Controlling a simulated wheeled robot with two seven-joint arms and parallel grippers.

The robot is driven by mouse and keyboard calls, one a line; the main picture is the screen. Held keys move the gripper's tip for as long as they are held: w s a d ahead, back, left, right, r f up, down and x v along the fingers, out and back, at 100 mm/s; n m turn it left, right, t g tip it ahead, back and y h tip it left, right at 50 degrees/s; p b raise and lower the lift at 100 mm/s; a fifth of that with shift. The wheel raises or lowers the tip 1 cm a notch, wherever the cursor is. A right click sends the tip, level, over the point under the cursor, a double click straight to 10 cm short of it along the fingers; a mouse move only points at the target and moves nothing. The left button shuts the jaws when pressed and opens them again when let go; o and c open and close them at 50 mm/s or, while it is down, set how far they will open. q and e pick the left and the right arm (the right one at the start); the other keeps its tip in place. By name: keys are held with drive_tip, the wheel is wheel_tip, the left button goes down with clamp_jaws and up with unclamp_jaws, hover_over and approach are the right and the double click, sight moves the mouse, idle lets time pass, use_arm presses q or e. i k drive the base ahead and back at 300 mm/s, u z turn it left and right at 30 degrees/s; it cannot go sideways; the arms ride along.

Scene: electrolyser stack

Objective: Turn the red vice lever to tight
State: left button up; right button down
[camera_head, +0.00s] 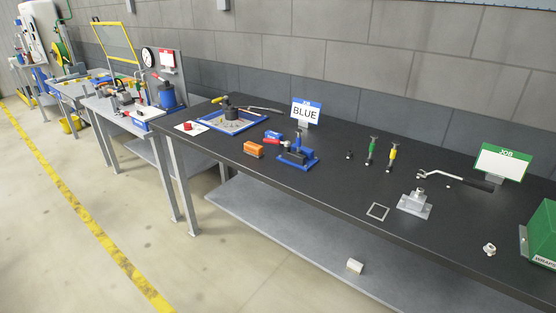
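A blue vice-like fixture (308,162) stands on the black bench, near the middle of the view. A short red part (271,141), which looks like its lever, sticks out from its left side. The part is small in the picture, and I cannot tell whether it is at tight or loose. Neither of my grippers is in view.
The black bench (330,193) also bears an orange block (253,150), a sign reading BLUE (306,112), a blue-rimmed tray (204,121), a metal block (414,207), a wrench (455,180) and a green box (541,232). Open floor (130,225) lies before it.

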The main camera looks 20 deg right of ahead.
sight(287, 144)
drive_tip(key=u, duration=0.35)
drive_tip(key=i, duration=1.6)
drive_tip(key=z, duration=0.75)
